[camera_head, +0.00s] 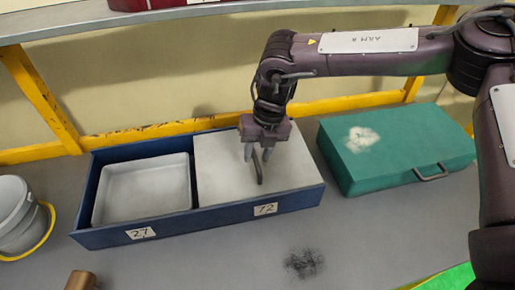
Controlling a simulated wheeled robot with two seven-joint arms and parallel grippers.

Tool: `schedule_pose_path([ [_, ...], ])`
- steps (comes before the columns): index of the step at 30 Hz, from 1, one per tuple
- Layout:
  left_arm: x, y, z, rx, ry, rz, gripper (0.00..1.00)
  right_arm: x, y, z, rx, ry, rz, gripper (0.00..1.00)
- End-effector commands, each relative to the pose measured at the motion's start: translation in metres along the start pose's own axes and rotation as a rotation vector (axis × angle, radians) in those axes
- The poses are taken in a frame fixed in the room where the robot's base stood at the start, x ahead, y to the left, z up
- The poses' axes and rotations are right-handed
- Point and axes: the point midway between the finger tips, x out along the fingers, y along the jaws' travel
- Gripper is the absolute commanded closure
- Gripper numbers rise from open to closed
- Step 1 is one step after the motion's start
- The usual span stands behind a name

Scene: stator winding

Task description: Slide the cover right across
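The cover (220,178) is a flat light-grey panel on the right part of a long blue box (170,228). A thin dark upright handle (258,168) stands on it, right of its middle. My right gripper (257,156) points down over the cover with its fingers apart, one on each side of the handle's top. I see no clear grip on the handle. The left part of the box is uncovered and holds a white tray (143,191). Labels read 27 on the left and 72 on the right. My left gripper is not in view.
A green case (400,145) with a handle stands close to the box's right. A grey bucket (18,218) stands at the left. A brown object (80,280) is at the bottom edge. Yellow rails and a shelf (130,18) are behind. The front tabletop is mostly clear.

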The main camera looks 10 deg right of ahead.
Motion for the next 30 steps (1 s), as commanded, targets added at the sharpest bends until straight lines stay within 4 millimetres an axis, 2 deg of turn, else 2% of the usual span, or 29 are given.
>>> schedule_pose_path([
  [7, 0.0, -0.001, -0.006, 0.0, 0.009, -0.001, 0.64, 0.001, 0.0, 0.0, 0.0, -0.001, 0.001, 0.67],
  [15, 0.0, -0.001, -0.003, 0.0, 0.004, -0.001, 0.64, 0.001, 0.0, 0.0, 0.001, -0.001, 0.001, 1.0],
  [25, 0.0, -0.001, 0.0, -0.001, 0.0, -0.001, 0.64, 0.001, 0.001, 0.001, 0.001, -0.001, 0.001, 1.0],
  [30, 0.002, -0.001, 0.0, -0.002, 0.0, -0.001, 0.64, 0.004, 0.015, 0.001, -0.002, -0.002, 0.003, 1.0],
])
